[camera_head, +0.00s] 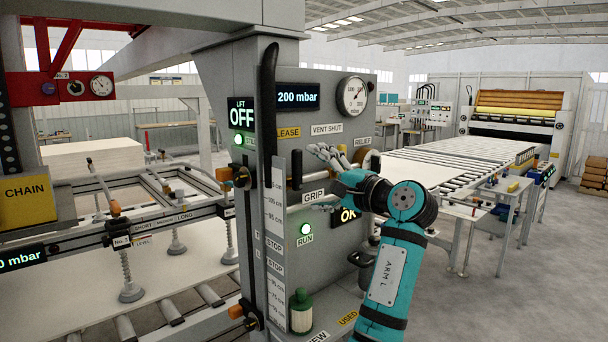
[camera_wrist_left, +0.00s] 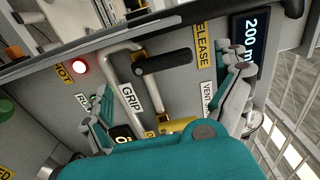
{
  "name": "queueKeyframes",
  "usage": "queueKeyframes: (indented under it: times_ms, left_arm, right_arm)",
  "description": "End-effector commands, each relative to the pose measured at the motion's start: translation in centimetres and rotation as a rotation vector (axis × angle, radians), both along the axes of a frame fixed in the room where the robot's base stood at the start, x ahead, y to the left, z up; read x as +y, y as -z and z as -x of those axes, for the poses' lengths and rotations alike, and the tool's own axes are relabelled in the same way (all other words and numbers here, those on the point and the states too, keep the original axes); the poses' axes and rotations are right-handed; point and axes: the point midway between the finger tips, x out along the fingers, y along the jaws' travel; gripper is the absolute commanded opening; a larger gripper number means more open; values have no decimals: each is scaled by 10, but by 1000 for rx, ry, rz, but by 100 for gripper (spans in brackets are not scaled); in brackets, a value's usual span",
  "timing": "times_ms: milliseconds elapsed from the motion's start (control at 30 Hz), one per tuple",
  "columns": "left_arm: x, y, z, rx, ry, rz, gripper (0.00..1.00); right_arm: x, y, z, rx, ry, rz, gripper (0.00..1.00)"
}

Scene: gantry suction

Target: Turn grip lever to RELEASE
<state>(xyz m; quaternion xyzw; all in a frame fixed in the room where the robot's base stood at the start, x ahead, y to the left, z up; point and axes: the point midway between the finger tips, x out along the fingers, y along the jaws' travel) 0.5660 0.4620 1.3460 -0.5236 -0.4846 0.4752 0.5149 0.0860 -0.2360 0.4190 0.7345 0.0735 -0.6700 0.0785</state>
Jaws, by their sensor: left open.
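The grey control panel (camera_head: 335,110) carries a RELEASE label (camera_head: 288,133) above and a GRIP label (camera_head: 313,194) below. In the left wrist view a black lever handle (camera_wrist_left: 166,62) on a brass fitting lies between the GRIP label (camera_wrist_left: 130,97) and the RELEASE label (camera_wrist_left: 203,44). The fingers of my left gripper (camera_wrist_left: 167,75) are open, one on each side of the handle. I cannot tell whether they touch it. My right gripper is not in view.
A grey pipe (camera_wrist_left: 118,70) and a yellow part (camera_wrist_left: 178,125) are close to the fingers. A tall black bar (camera_head: 267,110) runs down the panel's left edge. A pressure gauge (camera_head: 352,96) sits at the top right. Open floor (camera_head: 500,300) is to the right.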

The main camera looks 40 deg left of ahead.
Motion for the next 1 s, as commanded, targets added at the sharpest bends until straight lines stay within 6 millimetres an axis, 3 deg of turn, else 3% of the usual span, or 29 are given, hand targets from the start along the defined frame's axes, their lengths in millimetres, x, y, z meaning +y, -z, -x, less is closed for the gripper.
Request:
queueKeyframes:
  times_ms: [100,300,1000]
  left_arm:
    - [-25,0,1,-1,3,0,100]
    - [-48,0,4,-1,-1,-1,100]
    - [-54,3,1,5,7,-3,100]
  right_arm:
    - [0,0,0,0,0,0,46]
    - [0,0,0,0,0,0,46]
    - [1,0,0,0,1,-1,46]
